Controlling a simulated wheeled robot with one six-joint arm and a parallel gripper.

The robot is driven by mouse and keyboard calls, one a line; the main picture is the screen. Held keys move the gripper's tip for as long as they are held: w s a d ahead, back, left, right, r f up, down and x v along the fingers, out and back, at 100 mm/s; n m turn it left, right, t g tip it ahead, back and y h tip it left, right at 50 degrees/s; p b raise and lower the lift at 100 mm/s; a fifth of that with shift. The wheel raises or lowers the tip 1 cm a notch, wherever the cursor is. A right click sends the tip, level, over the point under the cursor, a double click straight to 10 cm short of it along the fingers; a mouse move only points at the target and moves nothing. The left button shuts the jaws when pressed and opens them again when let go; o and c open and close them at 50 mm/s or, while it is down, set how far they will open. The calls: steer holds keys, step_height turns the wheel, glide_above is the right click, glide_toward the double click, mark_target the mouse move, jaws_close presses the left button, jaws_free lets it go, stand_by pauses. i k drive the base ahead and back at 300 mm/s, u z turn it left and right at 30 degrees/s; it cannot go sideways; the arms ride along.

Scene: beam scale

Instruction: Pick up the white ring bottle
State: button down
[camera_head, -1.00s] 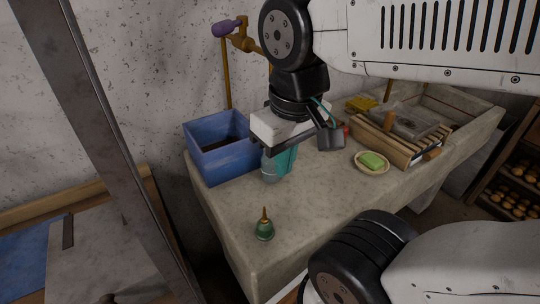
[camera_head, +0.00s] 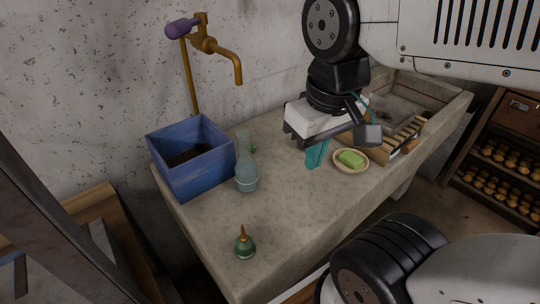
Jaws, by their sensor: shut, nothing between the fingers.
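A pale, see-through bottle (camera_head: 247,178) with a round body and a long narrow neck stands upright on the stone counter, just right of the blue bin. I cannot make out a white ring on it. A small green bottle (camera_head: 245,247) with a brass spout stands at the counter's near left. My gripper (camera_head: 314,162) has teal fingers pointing down. It is shut and empty, right of the pale bottle and apart from it, left of the soap dish.
The blue bin (camera_head: 190,178) stands at the counter's left end, below a brass tap (camera_head: 208,45). Green soap (camera_head: 351,158) lies in a round dish (camera_head: 350,169). A wooden slatted rack (camera_head: 395,146) is partly hidden by my gripper. The front middle of the counter is clear.

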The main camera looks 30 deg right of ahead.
mark_target(245, 168)
steer(key=z, duration=0.05)
steer(key=k, duration=0.5)
steer(key=z, duration=2.2)
steer(key=k, duration=0.85)
steer(key=u, duration=0.85)
steer(key=i, duration=0.5)
